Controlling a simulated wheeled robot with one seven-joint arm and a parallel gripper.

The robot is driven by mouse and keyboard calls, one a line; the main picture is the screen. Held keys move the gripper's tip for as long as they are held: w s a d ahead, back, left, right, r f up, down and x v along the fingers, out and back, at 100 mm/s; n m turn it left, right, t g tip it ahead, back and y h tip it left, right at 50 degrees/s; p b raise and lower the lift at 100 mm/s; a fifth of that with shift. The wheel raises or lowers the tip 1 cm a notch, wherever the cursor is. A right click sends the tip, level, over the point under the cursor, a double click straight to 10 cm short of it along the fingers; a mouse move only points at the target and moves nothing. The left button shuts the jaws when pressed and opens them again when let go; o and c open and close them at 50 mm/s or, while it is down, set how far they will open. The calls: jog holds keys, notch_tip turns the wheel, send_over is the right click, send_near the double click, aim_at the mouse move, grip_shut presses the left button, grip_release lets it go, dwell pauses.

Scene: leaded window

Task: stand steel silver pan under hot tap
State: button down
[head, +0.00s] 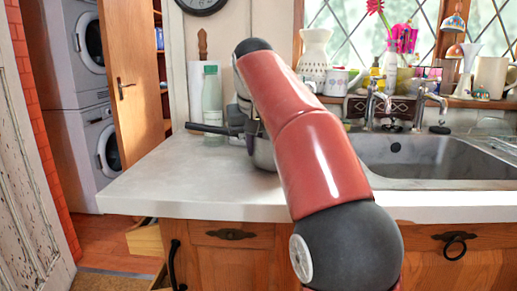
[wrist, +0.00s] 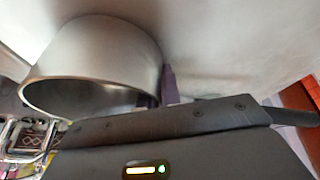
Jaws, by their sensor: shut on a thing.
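The steel silver pan (head: 263,155) is at the worktop left of the sink, mostly hidden behind my red arm. Its dark handle (head: 207,129) points left. In the wrist view, the pan's round steel body (wrist: 95,55) fills the upper left. My gripper (wrist: 160,93) is shut on the pan, its purple fingers close against the pan's side by the handle. I cannot tell whether the pan's base touches the worktop. Two chrome taps, a left one (head: 371,103) and a right one (head: 428,104), stand behind the sink (head: 425,160). I cannot tell which is hot.
A pale green bottle (head: 212,92) and a paper roll (head: 196,85) stand behind the pan. The worktop (head: 160,185) is clear at the front left. The windowsill behind the taps holds jugs, mugs and flowers. The sink basin looks empty.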

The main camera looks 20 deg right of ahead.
jog(key=shift+f, duration=0.15)
jog(key=c, duration=1.6)
grip_release()
